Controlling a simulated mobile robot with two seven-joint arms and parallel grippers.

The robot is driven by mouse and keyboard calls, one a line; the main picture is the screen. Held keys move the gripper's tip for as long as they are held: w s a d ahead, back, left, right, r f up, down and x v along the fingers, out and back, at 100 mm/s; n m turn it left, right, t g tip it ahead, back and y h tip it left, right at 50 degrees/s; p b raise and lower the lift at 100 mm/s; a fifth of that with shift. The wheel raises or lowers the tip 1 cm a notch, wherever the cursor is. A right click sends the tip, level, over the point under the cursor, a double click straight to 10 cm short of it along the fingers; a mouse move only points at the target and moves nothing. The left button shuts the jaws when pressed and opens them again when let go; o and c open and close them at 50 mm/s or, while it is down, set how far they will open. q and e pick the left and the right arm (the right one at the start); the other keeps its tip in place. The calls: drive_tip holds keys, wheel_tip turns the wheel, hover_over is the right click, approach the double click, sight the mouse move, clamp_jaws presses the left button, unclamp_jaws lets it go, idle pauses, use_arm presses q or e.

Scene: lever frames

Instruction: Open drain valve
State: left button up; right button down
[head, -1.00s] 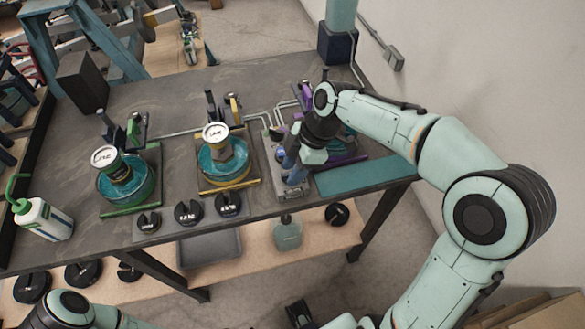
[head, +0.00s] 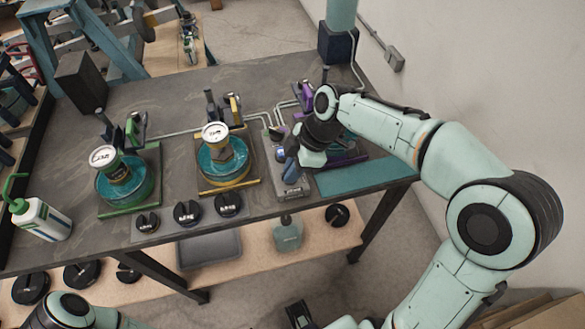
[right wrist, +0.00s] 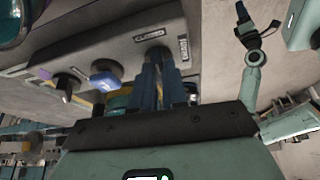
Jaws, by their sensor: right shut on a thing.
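My right gripper (head: 291,163) is at the grey valve block (head: 292,193) near the right end of the bench. In the right wrist view its two dark blue fingers (right wrist: 156,58) reach to a labelled spot on the block's face (right wrist: 110,40). They are shut on a small control there, mostly hidden between them, so I cannot tell its position. The labels are too small to read.
Two teal round vessels with cans on top stand on a green base (head: 130,209) and a yellow-edged base (head: 230,187). A white bottle (head: 42,219) stands at left. Thin pipes (head: 255,118) run behind the block.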

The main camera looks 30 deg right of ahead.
drive_tip(key=m+t+b, duration=0.1)
drive_tip(key=m, duration=0.1)
drive_tip(key=shift+s+m, duration=0.1)
drive_tip(key=shift+m, duration=0.2)
drive_tip(key=m+h+b, duration=0.1)
drive_tip(key=m, duration=0.1)
drive_tip(key=shift+a+m+t, duration=0.1)
drive_tip(key=shift+m+t, duration=0.2)
drive_tip(key=shift+t, duration=0.1)
drive_tip(key=m, duration=0.2)
drive_tip(key=m+t+h+b, duration=0.1)
drive_tip(key=m, duration=0.1)
drive_tip(key=shift+s+a+h, duration=0.1)
drive_tip(key=shift+h, duration=0.2)
drive_tip(key=m+h+b, duration=0.1)
drive_tip(key=m+b, duration=0.1)
drive_tip(key=m, duration=0.2)
drive_tip(key=shift+h, duration=0.3)
drive_tip(key=shift+m, duration=0.5)
drive_tip(key=c, duration=1.2)
unclamp_jaws()
drive_tip(key=shift+o, duration=0.2)
drive_tip(key=p+v, duration=0.2)
drive_tip(key=v, duration=1.1)
drive_tip(key=shift+s+a, duration=0.15)
drive_tip(key=shift+s, duration=0.1)
